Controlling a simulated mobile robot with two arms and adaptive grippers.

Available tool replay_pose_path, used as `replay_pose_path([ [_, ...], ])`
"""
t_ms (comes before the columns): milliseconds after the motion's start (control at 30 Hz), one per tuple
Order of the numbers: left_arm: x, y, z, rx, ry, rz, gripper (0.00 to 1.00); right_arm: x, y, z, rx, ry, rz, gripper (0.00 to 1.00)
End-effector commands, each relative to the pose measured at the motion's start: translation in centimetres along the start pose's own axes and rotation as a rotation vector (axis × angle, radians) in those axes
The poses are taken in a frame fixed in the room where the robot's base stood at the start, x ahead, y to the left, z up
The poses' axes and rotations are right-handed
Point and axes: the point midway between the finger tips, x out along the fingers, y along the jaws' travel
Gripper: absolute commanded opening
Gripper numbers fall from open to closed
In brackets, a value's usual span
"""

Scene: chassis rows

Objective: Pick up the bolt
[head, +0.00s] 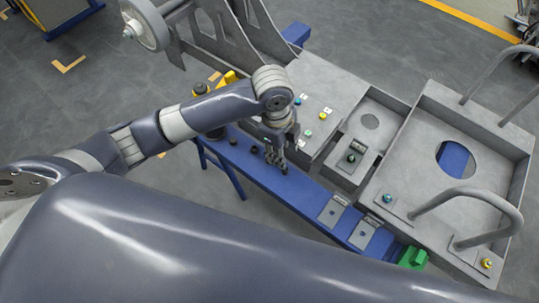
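My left gripper (277,166) points down at the blue bench (300,192), over its middle part. Its fingers are small and dark here, so I cannot tell whether they are open or shut, or whether a bolt is between them. Several bolt-like parts with coloured heads stand on the grey chassis: a blue one (298,101), a yellow one (322,115), a green one (308,133), a teal one (387,198) and another yellow one (487,263). A dark one (351,157) stands on a small plate. My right gripper is not in view.
The grey chassis (420,150) with raised walls and a curved handle (470,200) fills the right. Two grey plates (333,212) and a green block (413,257) are on or beside the bench. A wheel (145,25) is at the top left. Open floor lies left.

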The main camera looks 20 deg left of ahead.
Motion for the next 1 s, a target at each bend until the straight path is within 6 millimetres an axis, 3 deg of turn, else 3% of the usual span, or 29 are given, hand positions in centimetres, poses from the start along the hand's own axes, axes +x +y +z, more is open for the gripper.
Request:
replay_pose_path([
  [100, -1.1, -1.4, 2.4, 0.074, -0.061, 0.033, 0.39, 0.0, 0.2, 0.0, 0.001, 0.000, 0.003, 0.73],
  [300, -1.6, -2.0, 4.3, 0.125, -0.101, 0.070, 0.39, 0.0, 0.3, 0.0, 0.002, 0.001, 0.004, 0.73],
  [1000, 7.1, -1.4, 5.8, 0.126, -0.101, 0.073, 0.39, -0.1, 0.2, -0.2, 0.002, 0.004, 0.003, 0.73],
])
